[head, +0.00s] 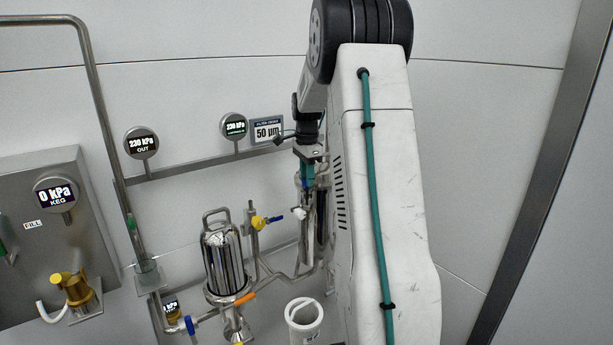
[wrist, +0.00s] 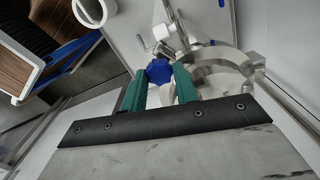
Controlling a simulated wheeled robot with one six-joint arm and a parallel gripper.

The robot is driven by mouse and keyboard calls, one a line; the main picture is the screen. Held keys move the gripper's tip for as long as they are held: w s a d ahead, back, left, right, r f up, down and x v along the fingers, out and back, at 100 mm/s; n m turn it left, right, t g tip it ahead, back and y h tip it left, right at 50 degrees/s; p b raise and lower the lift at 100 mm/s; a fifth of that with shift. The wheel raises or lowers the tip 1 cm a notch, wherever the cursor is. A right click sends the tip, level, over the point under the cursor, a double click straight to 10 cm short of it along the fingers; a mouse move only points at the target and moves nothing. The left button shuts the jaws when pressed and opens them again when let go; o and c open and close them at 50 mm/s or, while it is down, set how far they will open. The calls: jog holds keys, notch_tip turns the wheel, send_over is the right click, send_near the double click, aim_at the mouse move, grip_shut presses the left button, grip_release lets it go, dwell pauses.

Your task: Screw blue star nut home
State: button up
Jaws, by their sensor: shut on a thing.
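The blue star nut (wrist: 159,69) shows in the wrist view between the tips of my gripper's two green fingers (wrist: 160,78). My gripper is shut on it. The nut sits beside a steel ring-shaped clamp (wrist: 213,69), next to a steel fitting behind it. The nut's thread and how far it is screwed on are hidden. In the head view my gripper (head: 307,172) points down at the upright steel housing on the right of the pipework. My arm covers part of that housing, and I cannot make out the nut there.
A steel filter housing (head: 221,262) stands to the left, with a yellow-handled valve (head: 260,222) beside it. An orange handle (head: 244,298) and a white open container (head: 303,320) are low in front.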

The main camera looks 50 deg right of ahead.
jog(key=m, duration=0.5)
jog(key=shift+w+r+m, duration=0.1)
jog(key=shift+m, duration=0.2)
jog(key=m, duration=0.4)
jog(key=shift+m, duration=0.3)
jog(key=m, duration=0.9)
jog(key=o, duration=1)
jog(key=shift+r, duration=3.85)
